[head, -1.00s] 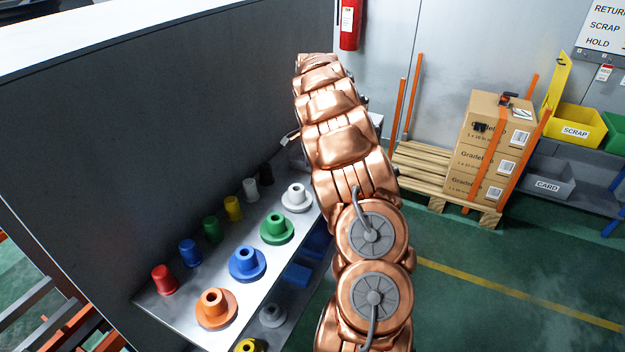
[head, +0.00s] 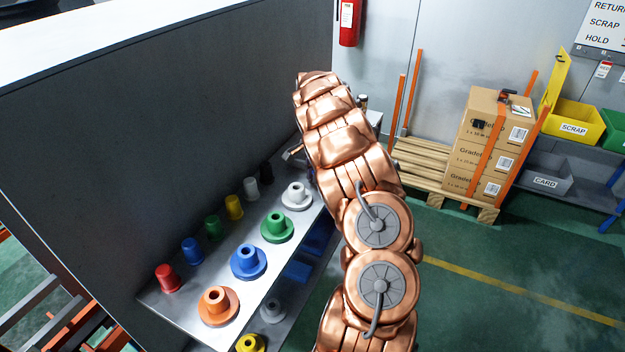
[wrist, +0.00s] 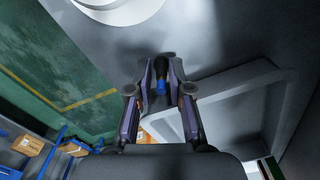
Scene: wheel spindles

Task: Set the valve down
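My gripper (wrist: 161,72) shows in the wrist view with its two dark fingers close together. Between the fingertips is a small valve (wrist: 160,85), dark with a blue end; the fingers appear to close on it. A grey surface lies beyond it, and I cannot tell whether the valve touches it. In the head view my copper arm hides most of the gripper, and the valve cannot be made out.
A grey tray with a raised rim (wrist: 215,82) lies right of the fingers. A white flanged spindle (head: 297,196) stands near my arm, beside green (head: 277,228), blue (head: 248,262) and orange (head: 218,306) ones. Coloured cups line the dark panel (head: 150,130).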

